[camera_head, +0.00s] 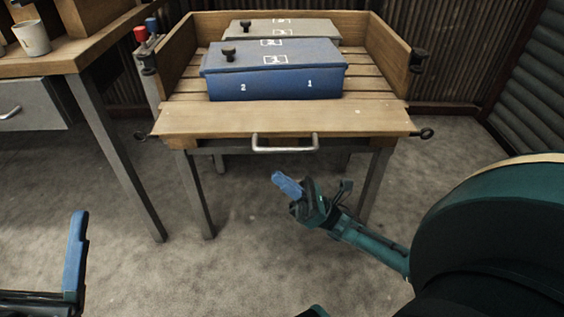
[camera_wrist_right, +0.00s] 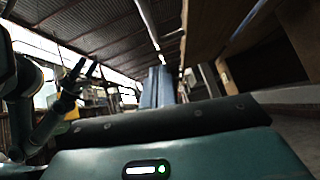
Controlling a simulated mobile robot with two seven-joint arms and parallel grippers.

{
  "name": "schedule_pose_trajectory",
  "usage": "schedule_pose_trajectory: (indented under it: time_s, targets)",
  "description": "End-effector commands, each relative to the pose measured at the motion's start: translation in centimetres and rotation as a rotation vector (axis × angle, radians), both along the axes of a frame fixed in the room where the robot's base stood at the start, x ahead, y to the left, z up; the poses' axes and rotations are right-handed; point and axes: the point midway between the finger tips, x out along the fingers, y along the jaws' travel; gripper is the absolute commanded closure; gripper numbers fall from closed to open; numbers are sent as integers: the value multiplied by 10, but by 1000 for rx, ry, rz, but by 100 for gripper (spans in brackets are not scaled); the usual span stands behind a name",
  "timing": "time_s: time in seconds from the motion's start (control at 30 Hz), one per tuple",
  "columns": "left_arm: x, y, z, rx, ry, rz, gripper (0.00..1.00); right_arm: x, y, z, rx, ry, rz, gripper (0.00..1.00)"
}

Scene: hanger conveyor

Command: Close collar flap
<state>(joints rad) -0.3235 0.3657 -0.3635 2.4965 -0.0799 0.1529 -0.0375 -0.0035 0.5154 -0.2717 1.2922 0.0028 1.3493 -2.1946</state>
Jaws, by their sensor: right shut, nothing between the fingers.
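The wooden collar (camera_head: 387,52) stands on a metal-legged stand, with its left, right and back walls upright. Its front flap (camera_head: 285,118) is folded down and lies out flat toward me, with a metal handle (camera_head: 285,144) below its front edge. My right gripper (camera_head: 287,184) is shut and empty, in front of and below the handle and apart from it. Its blue fingers also show close together in the right wrist view (camera_wrist_right: 157,88). My left gripper (camera_head: 76,258) shows only partly at the lower left, with one blue finger visible, away from the collar.
A blue box (camera_head: 275,83) and a grey box (camera_head: 310,28) with black knobs sit inside the collar. Dark latches stick out at its sides, such as the right one (camera_head: 419,58). A workbench (camera_head: 75,60) with a cup (camera_head: 32,38) stands at left. The floor in front is clear.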

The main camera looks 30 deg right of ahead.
Motion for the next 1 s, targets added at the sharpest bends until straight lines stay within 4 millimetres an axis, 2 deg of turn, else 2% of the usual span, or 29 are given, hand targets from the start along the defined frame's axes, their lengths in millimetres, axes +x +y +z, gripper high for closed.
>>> schedule_pose_trajectory:
  time_s: [0.1,0.3,0.73,0.9,0.93,1.0]
  targets:
    - [0,0,0,0,1,0,24,4,1,20,-4,-3,2,100]
    - [0,0,-1,0,2,0,24,7,-1,39,-2,-1,0,100]
    - [0,0,0,0,0,0,24,8,-1,43,-1,1,-1,100]
    - [1,0,6,-2,10,-2,24,7,-1,48,9,15,-1,100]
    - [1,0,5,-4,28,-2,24,7,-1,50,12,20,-1,100]
    - [2,-1,-11,-12,129,3,24,6,0,55,23,36,0,100]
